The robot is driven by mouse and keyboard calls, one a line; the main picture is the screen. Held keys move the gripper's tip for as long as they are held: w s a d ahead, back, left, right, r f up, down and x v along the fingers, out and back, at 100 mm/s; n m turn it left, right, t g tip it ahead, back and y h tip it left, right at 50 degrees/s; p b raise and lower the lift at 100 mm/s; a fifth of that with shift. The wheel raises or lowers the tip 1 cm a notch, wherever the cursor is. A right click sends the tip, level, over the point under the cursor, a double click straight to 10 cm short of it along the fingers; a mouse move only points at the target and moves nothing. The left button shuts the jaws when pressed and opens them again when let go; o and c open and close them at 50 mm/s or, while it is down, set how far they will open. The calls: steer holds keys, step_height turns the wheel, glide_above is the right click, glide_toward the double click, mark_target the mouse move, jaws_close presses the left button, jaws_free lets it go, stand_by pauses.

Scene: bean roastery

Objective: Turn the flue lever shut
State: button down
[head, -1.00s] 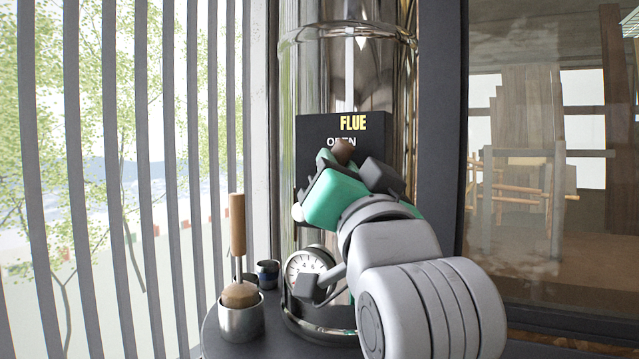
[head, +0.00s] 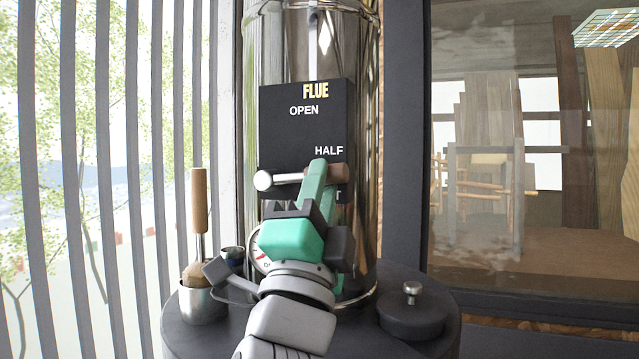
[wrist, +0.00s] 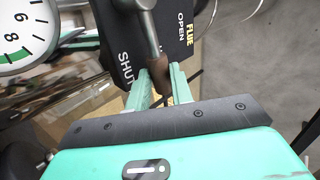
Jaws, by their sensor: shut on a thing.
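The flue lever has a silver bar (head: 290,178) running level to the right from a round pivot end, with a brown grip (head: 338,174) at its right end. It sits just below the word HALF on the black FLUE plate (head: 282,135). My gripper (head: 322,172) is shut on the brown grip. In the wrist view, the brown grip (wrist: 184,88) lies between the fingers of my gripper (wrist: 165,78), and the words SHUT and OPEN show on the plate (wrist: 150,48). In the head view my gripper hides the plate's lower part and most of SHUT.
A shiny metal flue pipe (head: 308,45) stands behind the plate. A dial gauge (wrist: 25,32) is close to my gripper. A metal cup (head: 202,305) with a wooden-handled tool (head: 199,205) stands left. A dark knobbed lid (head: 412,318) lies right on the round table.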

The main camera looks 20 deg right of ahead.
steer(key=shift+f+m+g+h, duration=0.25)
steer(key=shift+m+g+h, duration=0.2)
steer(key=shift+m+h, duration=0.35)
steer(key=shift+f+m+g+h, duration=0.25)
steer(key=shift+m+g+h, duration=0.3)
steer(key=shift+m, duration=0.45)
steer(key=shift+h, duration=0.25)
steer(key=c, duration=1.5)
jaws_free()
steer(key=b+v, duration=0.2)
steer(key=v, duration=0.5)
steer(key=shift+s+a+f, duration=0.15)
steer(key=shift+s+f, duration=0.1)
steer(key=shift+f, duration=0.05)
